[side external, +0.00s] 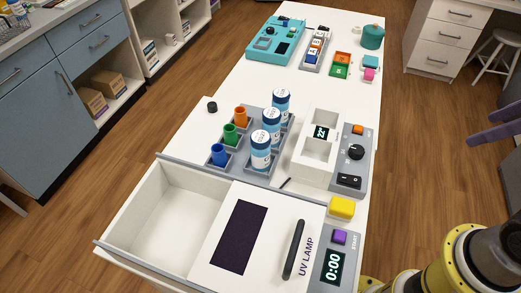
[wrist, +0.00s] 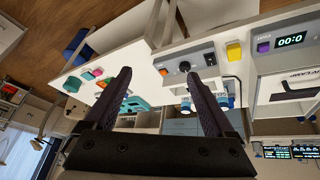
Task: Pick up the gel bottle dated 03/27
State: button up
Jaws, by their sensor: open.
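My gripper (side external: 480,127) shows only as purple fingers at the right edge, well away from the bottles. In the wrist view my gripper (wrist: 160,77) is open, with nothing between its fingers. Blue and white parts of bottles (wrist: 222,100) show beyond the right finger, partly hidden.
Blue, green and orange tubes (side external: 229,134) stand left of the bottles. A white heater with a control box (side external: 352,155) stands close on their right. The UV lamp box (side external: 160,205) fills the table's front.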

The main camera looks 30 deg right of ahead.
jog(key=w+a+r+n+g, duration=0.1)
jog(key=w+a+r+n, duration=0.3)
jog(key=w+r, duration=0.5)
jog(key=n+g, duration=0.4)
jog(key=n, duration=0.8)
send_over(261, 136)
jog(key=a, duration=0.1)
notch_tip(261, 136, down, 16)
jog(key=shift+w+f, duration=0.1)
jog(key=shift+f, duration=0.15)
jog(key=shift+d+f, duration=0.25)
jog(key=shift+f, duration=1.4)
jog(key=shift+d+f, duration=0.2)
jog(key=shift+f, duration=1.4)
